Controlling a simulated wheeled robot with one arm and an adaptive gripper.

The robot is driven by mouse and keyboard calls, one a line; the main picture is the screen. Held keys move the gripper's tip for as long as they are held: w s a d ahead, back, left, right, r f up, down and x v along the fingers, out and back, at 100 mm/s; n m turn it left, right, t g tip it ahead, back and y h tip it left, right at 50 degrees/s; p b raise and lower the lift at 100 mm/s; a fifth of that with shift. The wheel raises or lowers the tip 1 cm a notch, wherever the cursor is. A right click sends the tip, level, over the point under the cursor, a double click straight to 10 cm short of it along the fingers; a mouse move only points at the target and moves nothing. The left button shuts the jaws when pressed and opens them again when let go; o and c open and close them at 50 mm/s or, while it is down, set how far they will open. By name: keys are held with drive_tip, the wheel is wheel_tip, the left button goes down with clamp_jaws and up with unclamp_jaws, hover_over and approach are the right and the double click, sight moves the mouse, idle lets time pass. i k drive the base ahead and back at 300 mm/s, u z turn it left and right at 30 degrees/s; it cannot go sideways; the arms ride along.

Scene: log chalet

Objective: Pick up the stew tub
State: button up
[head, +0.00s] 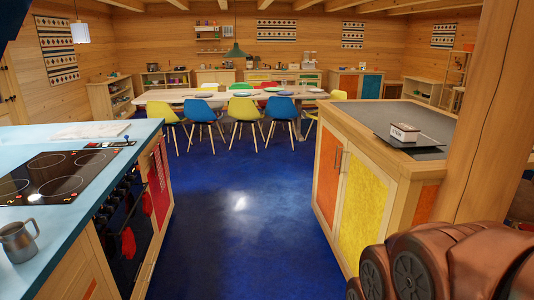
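The stew tub (404,132) is a small white and dark tub with a printed label on its front.
A thick wooden post (492,110) rises right of the cabinet. At left, a blue counter (125,160) carries a black hob (55,180) and a metal jug (18,241). Blue floor (225,225) lies clear between them. A long table (180,97) with chairs stands behind.

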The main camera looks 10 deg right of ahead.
sight(405, 132)
drive_tip(key=z, duration=0.05)
drive_tip(key=i, duration=1.7)
drive_tip(key=z, duration=0.4)
drive_tip(key=i, duration=2.05)
drive_tip(key=z, duration=0.35)
